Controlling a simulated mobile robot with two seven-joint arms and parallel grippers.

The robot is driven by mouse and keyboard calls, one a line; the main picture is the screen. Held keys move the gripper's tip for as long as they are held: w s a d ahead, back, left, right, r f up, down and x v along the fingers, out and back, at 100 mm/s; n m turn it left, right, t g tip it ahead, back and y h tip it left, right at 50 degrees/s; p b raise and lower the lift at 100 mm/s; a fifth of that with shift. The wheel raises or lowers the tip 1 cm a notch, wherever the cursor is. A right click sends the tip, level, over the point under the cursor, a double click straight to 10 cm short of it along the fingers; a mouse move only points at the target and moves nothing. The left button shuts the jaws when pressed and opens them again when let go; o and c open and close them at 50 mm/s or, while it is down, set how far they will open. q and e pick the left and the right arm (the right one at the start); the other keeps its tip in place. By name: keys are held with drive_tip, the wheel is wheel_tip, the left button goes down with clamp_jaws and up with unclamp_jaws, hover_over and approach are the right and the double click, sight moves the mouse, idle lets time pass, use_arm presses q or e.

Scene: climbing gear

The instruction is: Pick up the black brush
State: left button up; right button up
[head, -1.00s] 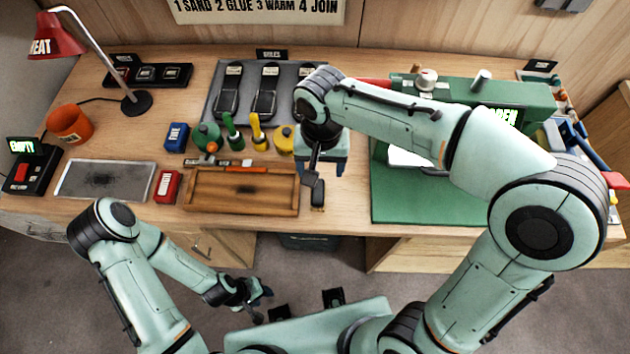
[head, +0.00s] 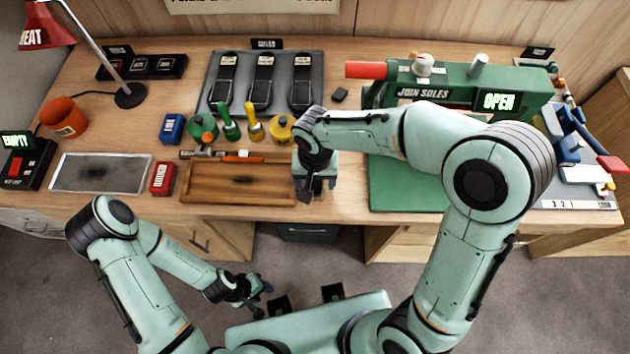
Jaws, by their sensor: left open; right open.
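I cannot make out a black brush for certain. A small black block (head: 339,95) lies on the bench right of the sole mat; it is too small to tell whether it is the brush. A green-handled brush (head: 229,122) and a yellow-handled brush (head: 252,121) stand by the glue pots. My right gripper (head: 315,188) is open, pointing down at the right end of the wooden tray (head: 188,190); its wrist hides what is directly below. My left gripper (head: 256,303) is open and low in front of the bench, away from everything on it.
The green press (head: 420,95) shows OPEN, with its green base (head: 400,190) right of my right gripper. A grey mat (head: 282,98) holds several black soles. A red lamp (head: 47,25), orange cup (head: 64,117) and grey panel (head: 100,172) stand left. Blue (head: 171,128) and red (head: 162,178) blocks sit near the tray.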

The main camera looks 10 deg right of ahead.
drive_tip(key=c, duration=1.2)
drive_tip(key=shift+o, duration=0.2)
drive_tip(key=shift+r, duration=0.15)
use_arm(q)
drive_tip(key=w+r+p, duration=0.4)
drive_tip(key=r, duration=0.1)
drive_tip(key=shift+w+r+t, duration=0.15)
drive_tip(key=shift+w+t, duration=0.15)
drive_tip(key=shift+w, duration=0.05)
use_arm(e)
wheel_tip(320, 180, up, 28)
drive_tip(key=o, duration=0.4)
drive_tip(key=shift+c, duration=1.4)
